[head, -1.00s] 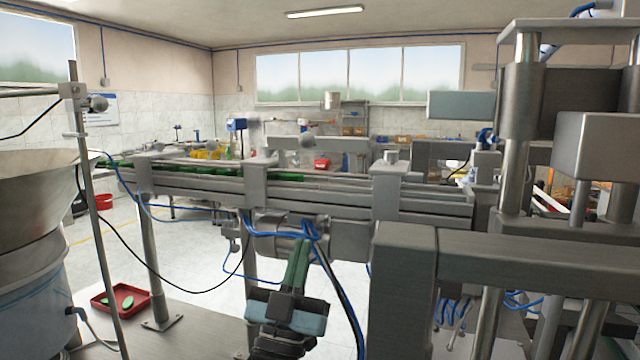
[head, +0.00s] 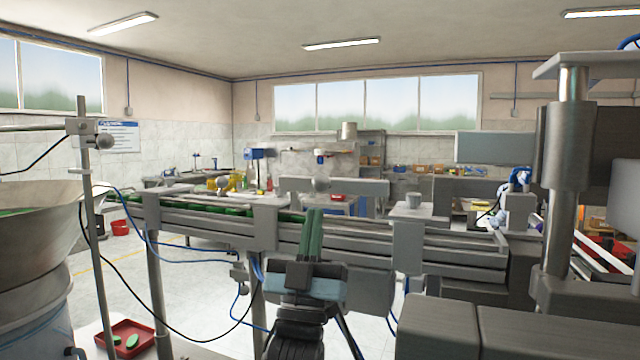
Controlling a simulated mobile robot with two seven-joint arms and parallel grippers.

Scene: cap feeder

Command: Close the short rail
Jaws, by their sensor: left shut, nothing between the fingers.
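A short grey bar (head: 360,188), which looks like the short rail, stands above the far side of the conveyor (head: 460,257). A round grey knob (head: 321,184) shows on it. Whether the bar is open or shut against the channel, I cannot tell. My left gripper (head: 315,212) points up in front of the conveyor, its green fingers together and empty. In the picture its tips lie just below the knob, with a gap between. The fingers hide part of the conveyor. My right gripper is not in view.
Green caps (head: 235,209) lie in the channel to the left. A second knob (head: 222,183) stands there. A feeder bowl (head: 35,225) and a thin post (head: 97,250) are at the left. A red tray (head: 125,340) sits low. A grey metal press frame blocks the right.

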